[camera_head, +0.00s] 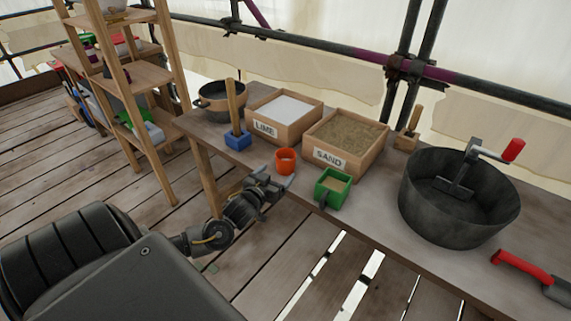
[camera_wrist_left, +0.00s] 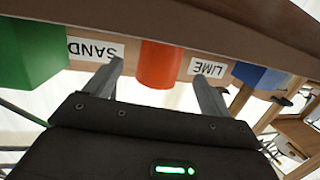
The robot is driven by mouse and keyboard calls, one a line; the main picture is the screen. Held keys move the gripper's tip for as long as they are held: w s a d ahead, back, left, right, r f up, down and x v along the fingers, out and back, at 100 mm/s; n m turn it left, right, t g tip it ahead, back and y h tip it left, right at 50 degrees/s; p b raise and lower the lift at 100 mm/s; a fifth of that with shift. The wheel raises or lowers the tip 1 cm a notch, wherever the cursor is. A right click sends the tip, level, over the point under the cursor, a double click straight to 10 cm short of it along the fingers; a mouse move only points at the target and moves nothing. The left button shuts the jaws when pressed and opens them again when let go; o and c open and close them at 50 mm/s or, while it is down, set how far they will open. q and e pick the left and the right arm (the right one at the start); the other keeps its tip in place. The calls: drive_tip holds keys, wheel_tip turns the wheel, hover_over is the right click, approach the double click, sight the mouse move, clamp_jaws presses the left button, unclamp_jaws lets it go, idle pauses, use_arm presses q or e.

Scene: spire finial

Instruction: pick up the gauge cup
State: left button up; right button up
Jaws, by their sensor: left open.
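The gauge cup, which I take to be the small orange cup (camera_head: 286,161), stands upright near the front edge of the table, in front of the lime and sand boxes. In the left wrist view, which is upside down, the orange cup (camera_wrist_left: 160,64) shows between the two fingers. My left gripper (camera_head: 279,183) is open and empty at the table's front edge, just short of the cup. I see no contact with the cup. My right gripper is not in view.
A green box with a handle (camera_head: 332,188) stands right of the cup, a blue block-like tool (camera_head: 238,140) left of it. Behind are the lime box (camera_head: 262,128) and the sand box (camera_head: 330,157). A large dark bucket (camera_head: 455,210) and a red-handled trowel (camera_head: 523,267) are farther right.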

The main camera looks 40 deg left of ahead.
sight(281, 169)
use_arm(q)
drive_tip(key=shift+x, duration=2.55)
drive_tip(key=shift+a, duration=0.1)
drive_tip(key=shift+c, duration=0.4)
drive_tip(key=c, duration=1)
